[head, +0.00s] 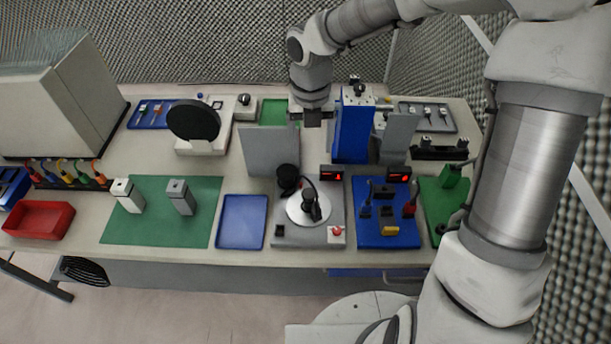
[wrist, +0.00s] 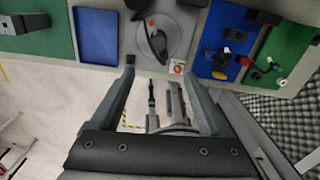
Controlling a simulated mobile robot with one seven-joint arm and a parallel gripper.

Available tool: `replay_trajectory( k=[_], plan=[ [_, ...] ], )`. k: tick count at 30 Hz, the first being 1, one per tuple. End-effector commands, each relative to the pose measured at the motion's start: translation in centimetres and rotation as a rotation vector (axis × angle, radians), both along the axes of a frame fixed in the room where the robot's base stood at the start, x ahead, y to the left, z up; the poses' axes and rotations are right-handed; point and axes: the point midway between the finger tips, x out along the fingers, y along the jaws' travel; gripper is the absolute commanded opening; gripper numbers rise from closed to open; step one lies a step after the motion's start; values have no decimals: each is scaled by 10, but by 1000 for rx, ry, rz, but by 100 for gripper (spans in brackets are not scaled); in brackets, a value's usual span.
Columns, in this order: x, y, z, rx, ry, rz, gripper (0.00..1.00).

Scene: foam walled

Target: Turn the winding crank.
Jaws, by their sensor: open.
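A grey station with a round pale plate (head: 297,208) and an upright black handle (head: 311,202) stands at the front middle of the table. This handle looks like the crank, though I cannot tell for sure. The handle also shows in the wrist view (wrist: 159,42), beyond the fingertips. My gripper (head: 312,119) hangs high over the back of the table in the head view, its fingers hard to make out there. In the wrist view my gripper (wrist: 158,85) has its two fingers wide apart, with nothing held between them. It is apart from the handle.
A grey upright panel (head: 270,151) and a tall blue block (head: 353,127) stand behind the station. A blue tray (head: 241,222) lies to its left and a blue board (head: 386,232) with small fittings to its right. A red button (head: 337,231) sits at the station's front corner.

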Motion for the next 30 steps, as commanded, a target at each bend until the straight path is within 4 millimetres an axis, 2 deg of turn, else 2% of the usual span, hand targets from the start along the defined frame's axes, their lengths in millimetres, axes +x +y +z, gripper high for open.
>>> replay_trajectory(
  k=[4, 8, 24, 30],
  plan=[
    [3, 2, -4, 10, 5, 60, 79],
    [2, 2, -18, 10, 6, 64, 79],
    [1, 3, -132, 9, 9, 62, 79],
    [1, 3, -162, 9, 6, 62, 79]
  ],
)
